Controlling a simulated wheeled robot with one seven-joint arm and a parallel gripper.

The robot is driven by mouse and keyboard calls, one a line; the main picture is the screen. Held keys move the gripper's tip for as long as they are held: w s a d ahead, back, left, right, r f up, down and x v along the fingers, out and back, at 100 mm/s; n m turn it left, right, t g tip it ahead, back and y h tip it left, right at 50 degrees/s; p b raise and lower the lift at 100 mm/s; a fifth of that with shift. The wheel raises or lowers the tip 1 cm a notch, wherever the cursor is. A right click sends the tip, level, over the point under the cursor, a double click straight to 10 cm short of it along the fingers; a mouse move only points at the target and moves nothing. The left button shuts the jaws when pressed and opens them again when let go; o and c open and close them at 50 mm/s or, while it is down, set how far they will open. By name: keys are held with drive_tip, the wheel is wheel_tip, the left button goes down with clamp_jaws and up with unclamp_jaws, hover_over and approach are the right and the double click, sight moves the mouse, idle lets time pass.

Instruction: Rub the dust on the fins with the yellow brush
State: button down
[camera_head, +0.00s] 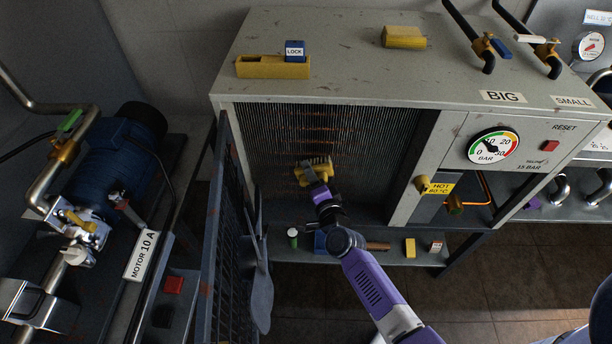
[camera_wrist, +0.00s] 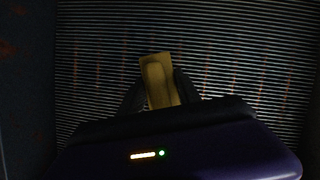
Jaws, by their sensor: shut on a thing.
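The yellow brush (camera_head: 314,170) is held at the fins (camera_head: 330,140), inside the open front of the grey cabinet. My gripper (camera_head: 319,187) is shut on the brush. The wrist view shows the brush (camera_wrist: 158,82) between the two dark fingers, in front of the fins (camera_wrist: 225,60). I cannot tell whether its bristles touch the fins. Reddish-brown dust streaks (camera_head: 318,128) lie across the fins, above and beside the brush. In the wrist view, faint brownish streaks (camera_wrist: 262,75) show on both sides.
An open dark grille door (camera_head: 222,240) stands close to the left of my arm. The cabinet's gauge panel (camera_head: 510,150) is to the right. A low shelf (camera_head: 375,256) below holds several small items. A blue motor (camera_head: 110,160) stands at the far left.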

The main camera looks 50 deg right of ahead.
sight(302, 185)
drive_tip(key=shift+s+d+f+b, duration=0.15)
drive_tip(key=shift+s+d+b, duration=0.5)
drive_tip(key=shift+s, duration=0.25)
drive_tip(key=shift+s+d, duration=0.2)
drive_tip(key=shift+w+r, duration=0.1)
drive_tip(key=shift+r, duration=0.1)
drive_tip(key=shift+w+a+r+p, duration=0.2)
drive_tip(key=shift+w+a+p, duration=0.05)
drive_tip(key=shift+w+p, duration=0.3)
drive_tip(key=shift+w+a+p, duration=0.35)
drive_tip(key=shift+w+p, duration=0.15)
drive_tip(key=shift+w, duration=0.1)
drive_tip(key=shift+w+a+p, duration=0.35)
drive_tip(key=shift+w+p, duration=0.1)
drive_tip(key=shift+w, duration=0.15)
drive_tip(key=shift+s+a+f+p, duration=0.15)
drive_tip(key=shift+s+a+p, duration=0.3)
drive_tip(key=shift+s+a, duration=0.7)
drive_tip(key=shift+s+a+f+p, duration=0.1)
drive_tip(key=shift+s+a+p, duration=0.35)
drive_tip(key=shift+s+a, duration=0.65)
drive_tip(key=shift+w+a, duration=0.2)
drive_tip(key=shift+a, duration=0.15)
